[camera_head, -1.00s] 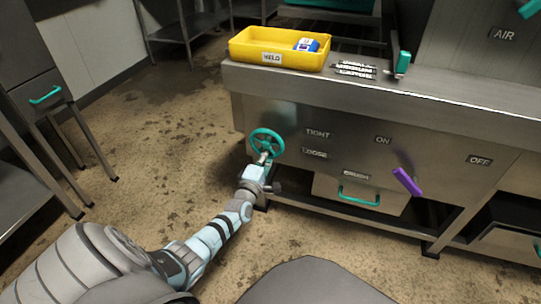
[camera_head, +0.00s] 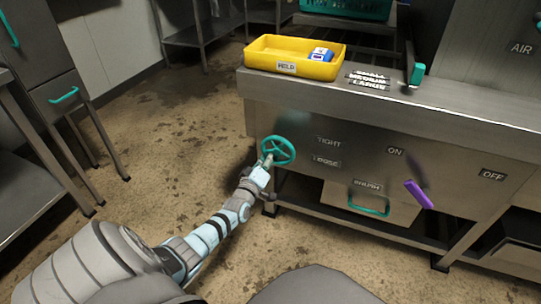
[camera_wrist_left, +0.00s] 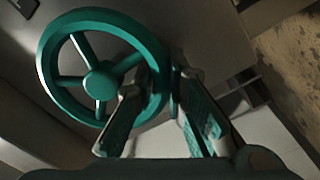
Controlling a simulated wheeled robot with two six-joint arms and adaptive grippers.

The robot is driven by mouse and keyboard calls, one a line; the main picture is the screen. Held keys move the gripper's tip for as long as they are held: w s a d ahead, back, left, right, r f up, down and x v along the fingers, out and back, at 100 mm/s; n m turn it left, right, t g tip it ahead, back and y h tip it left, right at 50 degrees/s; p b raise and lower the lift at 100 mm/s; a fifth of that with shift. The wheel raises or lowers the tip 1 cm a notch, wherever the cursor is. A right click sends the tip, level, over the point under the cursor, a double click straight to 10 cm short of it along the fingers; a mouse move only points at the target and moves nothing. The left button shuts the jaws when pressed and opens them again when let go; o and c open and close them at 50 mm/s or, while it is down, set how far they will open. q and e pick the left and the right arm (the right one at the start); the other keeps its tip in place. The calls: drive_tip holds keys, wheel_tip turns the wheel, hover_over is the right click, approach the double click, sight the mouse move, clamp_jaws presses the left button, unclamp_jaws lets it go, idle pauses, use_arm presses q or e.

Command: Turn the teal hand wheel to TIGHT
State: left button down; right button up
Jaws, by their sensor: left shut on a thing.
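The teal hand wheel (camera_head: 278,150) is on the left end of the steel bench's front panel, left of the TIGHT label (camera_head: 329,142) and the LOOSE label (camera_head: 327,162). My left gripper (camera_head: 267,161) is at the wheel's lower left rim. In the left wrist view the wheel (camera_wrist_left: 60,95) shows its rim, spokes and hub. There, my left gripper's fingers (camera_wrist_left: 165,105) are on either side of the rim, shut on it. The fingertips partly hide that stretch of rim. My right gripper is not in view.
A purple lever (camera_head: 419,194) sticks out between ON and OFF labels. Below is a BRUSH drawer (camera_head: 365,195) with a teal handle. A yellow HELD tray (camera_head: 262,57) holding a blue and white item (camera_head: 321,54) stands on the bench. Open floor (camera_head: 180,150) lies left.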

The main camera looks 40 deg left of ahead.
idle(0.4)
use_arm(q)
drive_tip(key=c, duration=1.9)
unclamp_jaws()
drive_tip(key=shift+a, duration=0.1)
drive_tip(key=shift+s, duration=0.2)
drive_tip(key=v, duration=1.1)
drive_tip(key=shift+s+d, duration=0.2)
drive_tip(key=shift+s, duration=0.1)
